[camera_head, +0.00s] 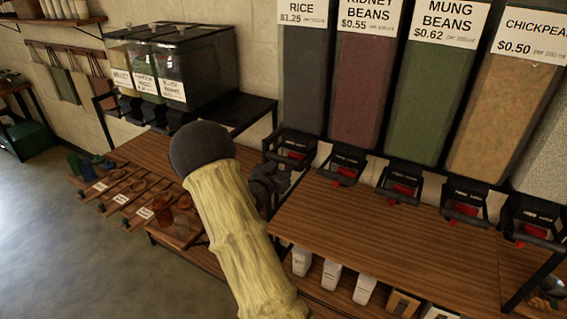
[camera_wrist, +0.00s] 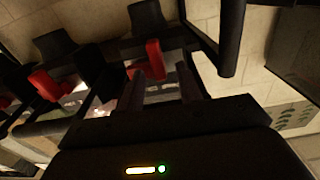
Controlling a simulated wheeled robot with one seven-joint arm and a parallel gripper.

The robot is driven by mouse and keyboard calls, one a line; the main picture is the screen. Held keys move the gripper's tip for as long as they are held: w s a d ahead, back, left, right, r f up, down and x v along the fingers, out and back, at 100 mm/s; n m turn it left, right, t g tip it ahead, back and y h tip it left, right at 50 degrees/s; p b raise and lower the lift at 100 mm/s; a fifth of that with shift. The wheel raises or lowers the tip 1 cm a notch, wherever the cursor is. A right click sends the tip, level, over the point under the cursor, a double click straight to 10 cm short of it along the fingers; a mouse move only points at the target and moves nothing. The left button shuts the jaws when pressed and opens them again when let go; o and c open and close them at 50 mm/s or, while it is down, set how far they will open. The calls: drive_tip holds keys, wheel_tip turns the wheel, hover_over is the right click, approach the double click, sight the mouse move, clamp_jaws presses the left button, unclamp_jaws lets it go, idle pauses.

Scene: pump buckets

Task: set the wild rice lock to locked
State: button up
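The leftmost tall grey dispenser (camera_head: 304,90) has a partly cut-off label ending in "RICE". Its black outlet (camera_head: 290,143) carries a small red lock piece (camera_head: 296,156). My gripper (camera_head: 268,180) is just left of and below this outlet, partly hidden by my arm. In the wrist view, my gripper (camera_wrist: 163,88) is open, with two dark fingers apart. A red lever (camera_wrist: 155,60) shows beyond and between the fingertips; I cannot tell if they touch it. The lock's setting cannot be read.
Neighbouring outlets with red pieces stand close on the right, such as the kidney beans outlet (camera_head: 345,162). A wooden shelf (camera_head: 400,215) runs below them, with white containers (camera_head: 332,275) underneath. Clear bins (camera_head: 180,65) stand at left. A second red lever (camera_wrist: 45,85) shows left in the wrist view.

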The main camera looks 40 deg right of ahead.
clamp_jaws()
drive_tip(key=shift+s+d+b, duration=0.25)
drive_tip(key=shift+s+b, duration=0.2)
drive_tip(key=shift+s, duration=0.15)
drive_tip(key=shift+s+d+b, duration=0.25)
drive_tip(key=shift+s+b, duration=0.2)
drive_tip(key=shift+s, duration=0.1)
unclamp_jaws()
drive_tip(key=shift+s, duration=0.15)
drive_tip(key=shift+a, duration=0.1)
